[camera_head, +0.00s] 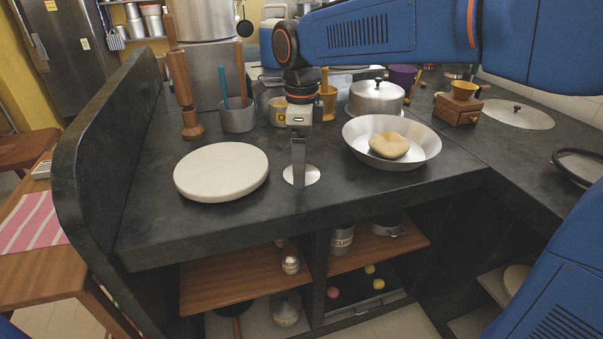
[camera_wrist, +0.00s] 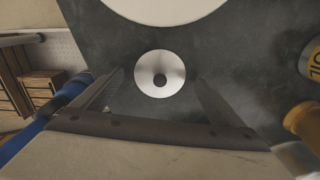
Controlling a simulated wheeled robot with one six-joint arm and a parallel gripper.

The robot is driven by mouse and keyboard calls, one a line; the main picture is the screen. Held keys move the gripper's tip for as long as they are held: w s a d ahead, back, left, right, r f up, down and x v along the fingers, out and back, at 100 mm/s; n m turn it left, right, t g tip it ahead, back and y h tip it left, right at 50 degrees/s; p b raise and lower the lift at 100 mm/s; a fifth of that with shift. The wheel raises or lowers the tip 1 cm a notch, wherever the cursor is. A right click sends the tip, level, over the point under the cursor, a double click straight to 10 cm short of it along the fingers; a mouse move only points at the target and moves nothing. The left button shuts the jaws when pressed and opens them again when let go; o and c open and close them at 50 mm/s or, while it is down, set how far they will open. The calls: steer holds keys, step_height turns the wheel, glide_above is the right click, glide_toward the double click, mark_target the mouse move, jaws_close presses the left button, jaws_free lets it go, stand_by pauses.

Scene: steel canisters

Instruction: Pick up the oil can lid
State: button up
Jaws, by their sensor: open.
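The oil can lid, a small pale metal disc (camera_head: 313,176) with a dark round knob, lies flat on the dark counter near its front edge. In the wrist view the lid (camera_wrist: 149,82) shows whole, with its knob near the middle of the disc. My gripper (camera_head: 298,172) points down over the lid and hides part of it in the head view. In the wrist view the fingers of my gripper (camera_wrist: 160,102) are apart, one to each side of the lid, with nothing between them. The remaining height above the lid is hard to judge.
A round white board (camera_head: 221,171) lies left of the lid. A steel pan (camera_head: 424,151) with a dough-like lump stands to the right. A can lettered "OIL" (camera_wrist: 310,62) shows at the wrist view's right edge. A grey pot (camera_head: 237,118) with utensils stands behind.

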steer(key=shift+f, duration=0.45)
steer(key=c, duration=1.1)
steer(key=shift+c, duration=0.2)
steer(key=shift+r, duration=0.1)
